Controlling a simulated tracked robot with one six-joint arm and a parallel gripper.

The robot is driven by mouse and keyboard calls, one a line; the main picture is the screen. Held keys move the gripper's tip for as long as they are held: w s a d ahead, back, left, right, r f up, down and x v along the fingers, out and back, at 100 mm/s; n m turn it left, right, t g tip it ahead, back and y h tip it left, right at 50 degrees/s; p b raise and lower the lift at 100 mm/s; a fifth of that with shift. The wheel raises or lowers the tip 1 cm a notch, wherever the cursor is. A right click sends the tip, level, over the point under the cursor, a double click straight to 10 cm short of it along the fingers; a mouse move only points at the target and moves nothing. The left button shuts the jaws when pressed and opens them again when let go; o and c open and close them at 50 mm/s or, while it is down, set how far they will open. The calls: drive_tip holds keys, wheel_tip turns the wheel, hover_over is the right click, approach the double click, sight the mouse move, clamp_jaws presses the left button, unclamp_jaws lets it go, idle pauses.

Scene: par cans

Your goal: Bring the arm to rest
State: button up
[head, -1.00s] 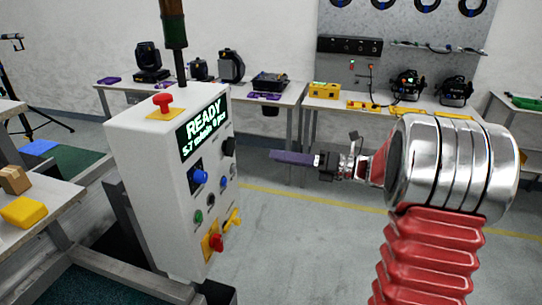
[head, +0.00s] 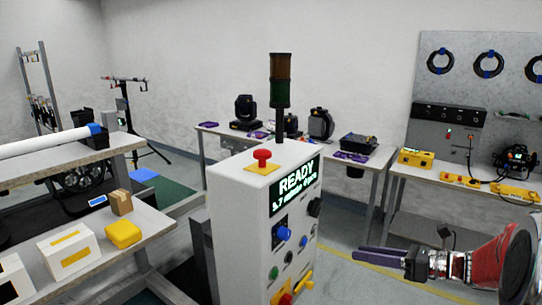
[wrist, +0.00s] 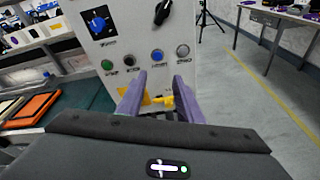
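My gripper (head: 360,253) is at the lower right of the head view, its purple fingers pointing left towards the white control console. In the wrist view the two purple fingers (wrist: 160,82) stand apart with nothing held between them, so it is open. The console panel (wrist: 130,30) shows beyond the fingertips, with a yellow handle partly visible between and beside the fingers. In the head view a gap of floor shows between the fingertips and the console (head: 245,215). Most of my arm is outside the head view.
The console has a red button (head: 262,158) on top and a lit READY screen (head: 296,187). A bench with boxes and a yellow case (head: 123,234) is at left. Tables with lamps (head: 320,124) stand along the back wall. Bare floor (head: 340,285) lies right of the console.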

drive_tip(key=s+a+f+n+g+h, duration=0.3)
drive_tip(key=s+f+n+h, duration=0.1)
drive_tip(key=s+n, duration=0.4)
drive_tip(key=s+a+f+n+g+h, duration=0.2)
drive_tip(key=s+f+n+g+h, duration=0.15)
drive_tip(key=s+n, duration=0.45)
drive_tip(key=s+a+r+n+t+h, duration=0.3)
drive_tip(key=s+a+r+n+h, duration=0.2)
drive_tip(key=s+r+n, duration=0.3)
drive_tip(key=s+n, duration=0.2)
drive_tip(key=n, duration=0.2)
drive_tip(key=shift+r+n, duration=0.35)
drive_tip(key=shift+n, duration=0.05)
drive_tip(key=shift+t, duration=0.25)
drive_tip(key=shift+c, duration=0.5)
idle(0.4)
